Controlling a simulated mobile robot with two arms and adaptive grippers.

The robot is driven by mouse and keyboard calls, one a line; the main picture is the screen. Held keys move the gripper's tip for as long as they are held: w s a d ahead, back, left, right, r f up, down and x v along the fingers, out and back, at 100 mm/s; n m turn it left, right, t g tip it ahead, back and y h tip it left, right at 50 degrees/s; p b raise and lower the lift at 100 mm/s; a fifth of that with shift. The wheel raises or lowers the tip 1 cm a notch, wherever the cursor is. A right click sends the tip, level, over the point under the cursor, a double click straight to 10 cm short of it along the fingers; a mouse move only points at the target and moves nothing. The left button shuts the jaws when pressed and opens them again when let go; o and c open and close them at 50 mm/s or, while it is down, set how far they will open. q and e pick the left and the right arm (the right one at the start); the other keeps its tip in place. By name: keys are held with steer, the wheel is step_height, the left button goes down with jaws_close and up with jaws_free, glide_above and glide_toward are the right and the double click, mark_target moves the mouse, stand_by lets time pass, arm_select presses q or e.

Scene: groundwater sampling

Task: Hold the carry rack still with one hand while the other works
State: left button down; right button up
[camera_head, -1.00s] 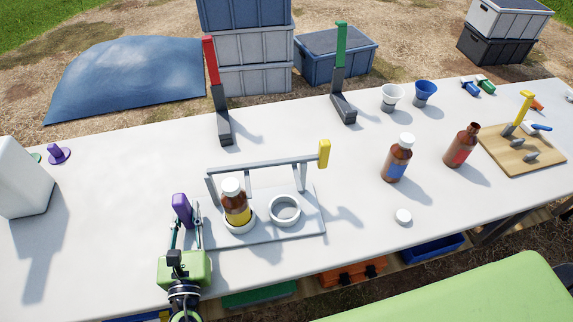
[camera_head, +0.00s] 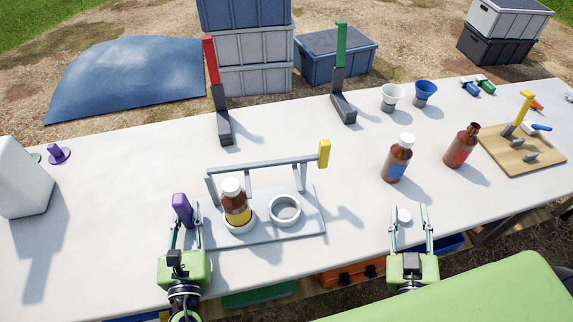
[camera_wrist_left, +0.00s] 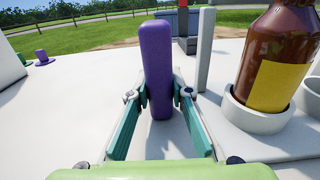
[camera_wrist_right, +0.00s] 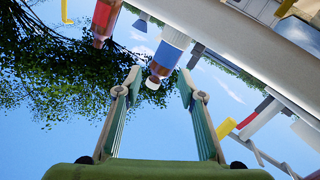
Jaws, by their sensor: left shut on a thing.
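The grey carry rack (camera_head: 305,236) stands on the white table with a top bar, a yellow end grip (camera_head: 324,153) and a purple grip (camera_head: 182,209) at its left. A brown bottle with a yellow label (camera_head: 236,205) and white cap sits upright in its left ring. The right ring (camera_head: 285,210) is empty. My left gripper (camera_head: 186,224) is shut on the purple grip; the left wrist view shows the fingers on both sides of the purple grip (camera_wrist_left: 157,70).
A capped blue-label bottle (camera_head: 397,160) and an open red-label bottle (camera_head: 461,146) stand right of the rack. Two cups (camera_head: 391,97) and a wooden board (camera_head: 522,155) are farther right. Red (camera_head: 213,90) and green (camera_head: 340,75) uprights stand behind the rack.

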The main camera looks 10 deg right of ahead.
mark_target(326, 155)
steer(key=w+a+r+y, duration=0.1)
steer(key=a, duration=0.1)
steer(key=w+a+r+y, duration=0.1)
steer(key=a, duration=0.2)
steer(key=a+r+t, duration=0.1)
steer(key=a, duration=0.1)
steer(key=shift+w+a+r+y, duration=0.15)
steer(key=shift+w+a+y, duration=0.2)
steer(key=shift+w+y, duration=0.05)
steer(key=w+a+r+t+y, duration=0.2)
steer(key=a+r+y, duration=0.3)
steer(key=a, duration=0.4)
steer(key=shift+h, duration=0.6)
steer(key=shift+w+d+r, duration=0.1)
steer(key=shift+w+r, duration=0.1)
steer(key=shift+w, duration=1.45)
steer(key=shift+w+r, duration=0.2)
steer(key=shift+w, duration=1.4)
steer(key=shift+w+d+r, duration=0.1)
steer(key=shift+w+r, duration=0.1)
steer(key=shift+w, duration=1.45)
steer(key=c, duration=1)
